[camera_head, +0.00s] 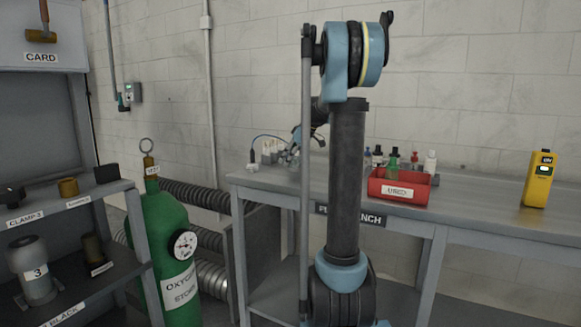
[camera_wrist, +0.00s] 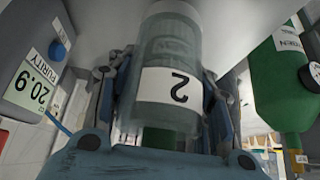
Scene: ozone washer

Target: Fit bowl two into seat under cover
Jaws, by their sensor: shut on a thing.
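Bowl two (camera_wrist: 168,103) is a clear grey cylinder with a white label reading 2. It fills the middle of the wrist view, between the two fingers of my gripper (camera_wrist: 165,72), which is shut on it. Its far end lies close to a pale grey surface (camera_wrist: 235,25) at the top of that view; I cannot tell whether they touch or whether this is the cover. The seat cannot be made out. The bowl does not show clearly in the head view, where my arm blocks the middle.
A purity meter (camera_wrist: 38,85) reading 20.9 is close on the left in the wrist view. A green oxygen cylinder (camera_head: 168,245) stands beside the shelf holding bowl three (camera_head: 37,272). The bench (camera_head: 480,207) bears a red tray (camera_head: 400,190), several bottles and a yellow meter (camera_head: 539,180).

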